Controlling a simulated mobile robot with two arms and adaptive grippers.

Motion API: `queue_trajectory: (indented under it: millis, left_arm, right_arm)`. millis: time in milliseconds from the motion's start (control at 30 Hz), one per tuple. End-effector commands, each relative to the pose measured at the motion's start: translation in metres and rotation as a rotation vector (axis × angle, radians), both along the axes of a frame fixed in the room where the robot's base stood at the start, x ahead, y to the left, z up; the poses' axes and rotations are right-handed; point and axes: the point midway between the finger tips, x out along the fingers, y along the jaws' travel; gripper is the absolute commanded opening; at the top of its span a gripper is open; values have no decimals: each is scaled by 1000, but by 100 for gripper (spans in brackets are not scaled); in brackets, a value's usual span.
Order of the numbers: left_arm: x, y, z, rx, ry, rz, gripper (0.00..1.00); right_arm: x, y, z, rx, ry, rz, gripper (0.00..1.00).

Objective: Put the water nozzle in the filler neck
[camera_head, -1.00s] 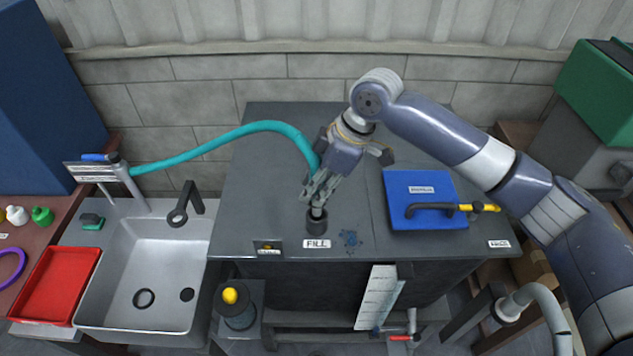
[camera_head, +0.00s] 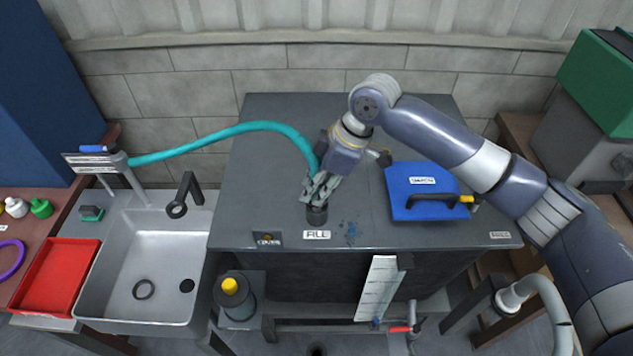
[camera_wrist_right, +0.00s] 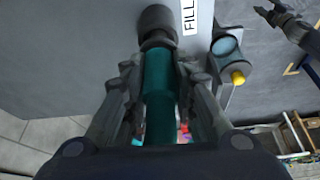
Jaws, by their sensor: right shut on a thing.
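My right gripper (camera_head: 318,196) is shut on the water nozzle at the end of a teal hose (camera_head: 245,128). In the right wrist view the teal nozzle (camera_wrist_right: 160,90) lies between the fingers, pointing at the dark round filler neck (camera_wrist_right: 157,20). The neck (camera_head: 317,215) stands on the dark tank top behind the FILL label (camera_head: 316,235). The nozzle's tip meets the neck's mouth; the fingers hide how deep it sits. A grey gripper shape, apparently my left gripper (camera_wrist_right: 268,12), shows at the wrist view's upper right; its jaw state is unclear.
A blue lid (camera_head: 408,205) with a black handle lies right of the neck. A sink (camera_head: 200,255) and a red tray (camera_head: 57,278) are at left. A yellow-capped container (camera_head: 236,302) and a white gauge board (camera_head: 378,290) stand at the tank's front. The tank top behind is clear.

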Motion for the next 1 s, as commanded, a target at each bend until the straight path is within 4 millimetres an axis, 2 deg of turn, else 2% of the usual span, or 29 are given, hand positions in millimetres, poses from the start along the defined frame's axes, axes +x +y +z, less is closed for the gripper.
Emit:
queue_trajectory:
  millis: [567, 600, 667, 700, 1000]
  left_arm:
    - [0, 0, -5, 0, 0, 0, 40]
    - [0, 0, -4, 0, 0, 0, 40]
    - [0, 0, -4, 0, 0, -1, 40]
    - [0, 0, -4, 0, 0, -1, 40]
    - [-1, 1, -5, 1, 1, -1, 40]
  right_arm:
    - [0, 0, -18, 1, -1, 0, 0]
    - [0, 0, -17, 1, -1, 0, 32]
    - [0, 0, -17, 1, -1, 0, 45]
    - [0, 0, -17, 1, -1, 0, 48]
    - [0, 0, -17, 0, -1, 0, 48]
